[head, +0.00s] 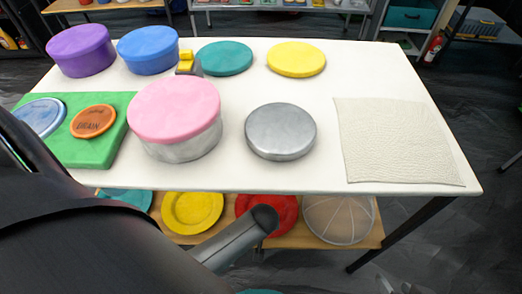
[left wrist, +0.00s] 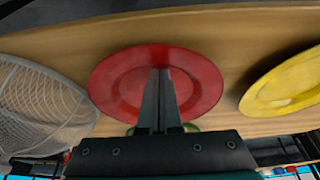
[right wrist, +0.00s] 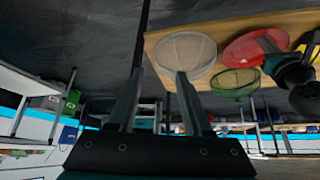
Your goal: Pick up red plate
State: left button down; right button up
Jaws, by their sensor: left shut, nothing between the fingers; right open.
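The red plate (head: 281,207) lies on the wooden shelf below the table; my left arm covers part of it in the head view. In the left wrist view the round red plate (left wrist: 112,88) fills the middle. My left gripper (left wrist: 160,73) is shut and empty, its fingertips in front of the plate; I cannot tell whether they touch it. The right wrist view also shows the plate (right wrist: 240,48) with the left gripper at it.
On the shelf (head: 368,240), a yellow plate (head: 192,212) and a mesh cover (head: 338,218) flank the red plate. A green mesh basket (right wrist: 236,85) is close by. The white tabletop (head: 330,180) above carries several tins and a cloth (head: 395,140). Floor to the right is open.

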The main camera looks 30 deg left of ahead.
pick_arm(q)
jog(key=shift+s+d, duration=0.1)
jog(key=shift+s, duration=0.05)
jog(key=s+d+p, duration=0.2)
jog(key=s, duration=0.1)
jog(key=shift+s+r+p, duration=0.1)
jog(key=shift+r+p, duration=0.05)
jog(key=shift+p, duration=0.2)
jog(key=shift+s+d+p, duration=0.3)
jog(key=shift+s+d, duration=0.15)
jog(key=shift+s, duration=0.3)
jog(key=shift+s+d+p, duration=0.25)
jog(key=shift+s+d, duration=0.2)
jog(key=shift+s, duration=0.3)
pick_arm(e)
notch_tip(320, 180, down, 5)
jog(key=s+d+g+h, duration=0.1)
jog(key=s+d+g, duration=0.1)
jog(key=shift+f, duration=0.15)
pick_arm(q)
jog(key=shift+w+a, duration=0.1)
